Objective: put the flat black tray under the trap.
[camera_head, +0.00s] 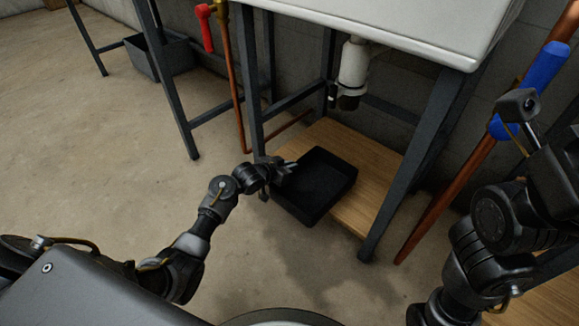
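The flat black tray (316,187) lies on a low wooden shelf under the white sink, with its near left part past the shelf's front edge. The trap (352,72), a white body with a dark lower end, hangs under the sink, behind and to the right of the tray. My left gripper (287,169) is at the tray's left rim. Its dark fingers blend with the tray, so I cannot tell whether they are closed on the rim. My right arm shows at the right edge, but its gripper fingers are not visible.
The wooden shelf (377,163) has bare room behind and right of the tray. Dark legs (409,165) of the white sink (400,22) flank the space. A copper pipe with a blue sleeve (543,65) stands right. A red-handled valve (206,28) is left. A grey bin (157,57) stands far left.

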